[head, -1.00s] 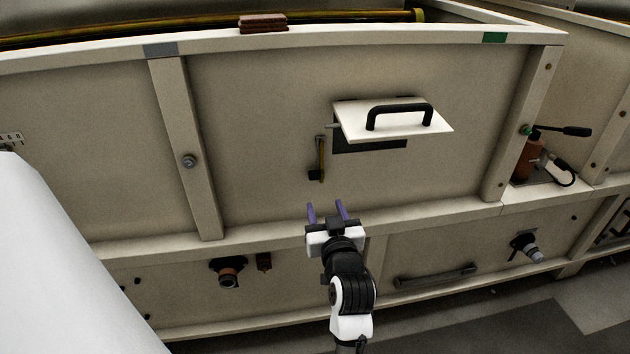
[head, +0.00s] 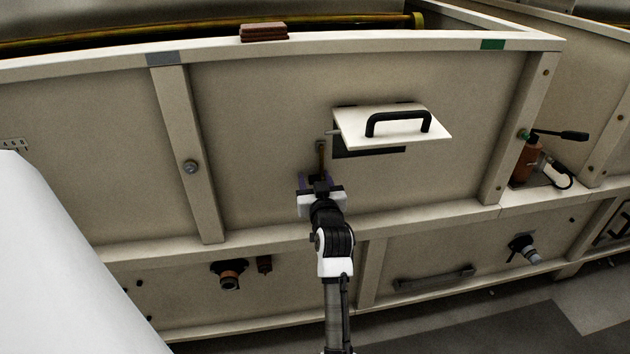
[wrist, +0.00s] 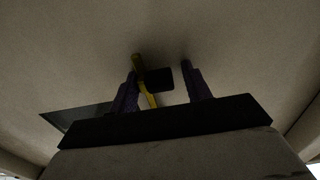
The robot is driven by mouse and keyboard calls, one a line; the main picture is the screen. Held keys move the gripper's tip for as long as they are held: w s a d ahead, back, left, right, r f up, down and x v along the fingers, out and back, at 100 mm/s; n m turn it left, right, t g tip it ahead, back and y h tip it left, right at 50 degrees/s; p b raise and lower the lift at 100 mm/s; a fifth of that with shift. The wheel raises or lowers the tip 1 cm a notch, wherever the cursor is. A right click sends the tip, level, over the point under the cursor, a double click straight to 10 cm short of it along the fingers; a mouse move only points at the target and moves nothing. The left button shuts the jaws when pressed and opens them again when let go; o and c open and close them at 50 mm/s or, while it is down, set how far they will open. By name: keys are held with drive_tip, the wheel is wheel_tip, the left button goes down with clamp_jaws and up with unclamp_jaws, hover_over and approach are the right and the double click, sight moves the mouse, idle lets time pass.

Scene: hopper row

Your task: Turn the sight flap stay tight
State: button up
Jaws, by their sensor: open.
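The sight flap (head: 392,128) is a white plate with a black handle, tilted outward from the panel above a dark opening (head: 368,152). The flap stay (head: 321,158) is a narrow brass-coloured bar left of the opening. In the wrist view the stay (wrist: 138,64) looks yellow, with a black block (wrist: 159,79) beside it. My gripper (head: 315,180) is at the stay's lower end, which it hides in the head view. In the wrist view its purple fingers (wrist: 160,72) are apart, with the black block between them. I cannot tell whether either finger touches the stay.
A ledge (head: 420,222) runs along the panel below my gripper. A brown bottle (head: 527,158) and a black lever (head: 560,133) are at the right. Brown blocks (head: 264,32) lie on the top rim.

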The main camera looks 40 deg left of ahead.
drive_tip(key=shift+s, duration=0.1)
clamp_jaws()
drive_tip(key=shift+s+r+p, duration=0.1)
drive_tip(key=shift+p, duration=0.35)
